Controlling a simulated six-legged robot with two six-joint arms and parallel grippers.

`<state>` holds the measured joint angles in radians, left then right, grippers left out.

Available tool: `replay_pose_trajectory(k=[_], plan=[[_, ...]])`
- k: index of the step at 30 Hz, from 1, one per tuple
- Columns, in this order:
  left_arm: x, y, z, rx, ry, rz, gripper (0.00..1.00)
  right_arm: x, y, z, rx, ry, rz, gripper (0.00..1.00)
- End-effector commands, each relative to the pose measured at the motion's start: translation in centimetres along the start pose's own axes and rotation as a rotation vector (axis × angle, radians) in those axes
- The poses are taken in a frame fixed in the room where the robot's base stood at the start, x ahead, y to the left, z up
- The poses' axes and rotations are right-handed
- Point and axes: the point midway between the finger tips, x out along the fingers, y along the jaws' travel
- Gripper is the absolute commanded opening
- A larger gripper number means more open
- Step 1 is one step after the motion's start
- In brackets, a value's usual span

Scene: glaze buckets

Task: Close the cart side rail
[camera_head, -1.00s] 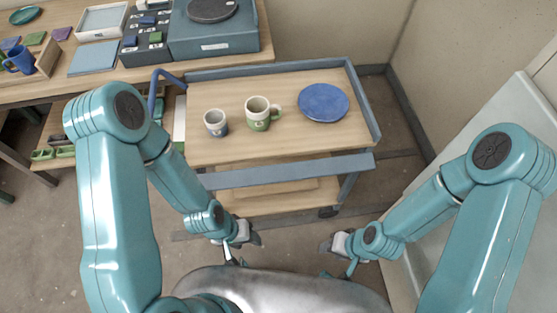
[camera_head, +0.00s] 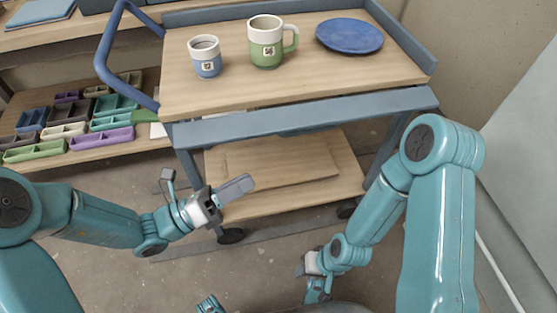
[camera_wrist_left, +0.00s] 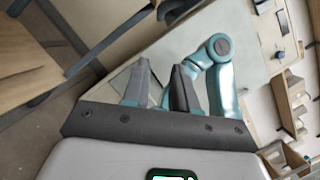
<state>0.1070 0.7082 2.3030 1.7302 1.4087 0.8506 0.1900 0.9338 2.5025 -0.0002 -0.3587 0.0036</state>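The cart (camera_head: 215,96) has a wooden top with raised blue-grey rails at the back and right. Its side rail (camera_head: 310,112), a long blue-grey bar, hangs along the front, lower than the tabletop edge. My left gripper (camera_head: 240,187) is in front of the cart, below the rail and apart from it, near the lower shelf's left end. In the left wrist view its two fingers (camera_wrist_left: 160,88) stand apart with nothing between them. My right gripper (camera_head: 306,268) is low in front of the cart; its fingers are too small to judge.
On the cart top stand a blue-white cup (camera_head: 205,62), a green-white mug (camera_head: 266,50) and a blue plate (camera_head: 349,35). A blue handle (camera_head: 105,60) sticks out at the cart's left. Coloured trays (camera_head: 102,140) fill a shelf at left. Floor before the cart is clear.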

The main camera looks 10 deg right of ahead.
Motion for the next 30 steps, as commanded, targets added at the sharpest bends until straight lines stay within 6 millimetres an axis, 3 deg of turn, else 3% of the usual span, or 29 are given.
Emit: replay_pose_trajectory(k=[1,8,21,30], plan=[[-0.1,0.7,0.3,-0.011,-0.043,-0.007,0.27,1.1,0.4,0.0,0.001,0.001,0.000,0.43],[2.3,0.5,1.4,-0.025,-0.084,-0.023,0.27,1.4,0.6,-0.2,0.003,0.004,0.000,0.43],[12.4,0.3,2.0,-0.024,-0.081,-0.025,0.27,3.5,1.7,-0.7,0.017,0.017,0.002,0.43],[16.2,0.3,2.6,-0.026,-0.083,-0.018,0.27,4.2,2.0,-1.2,0.018,0.032,0.002,0.43]])
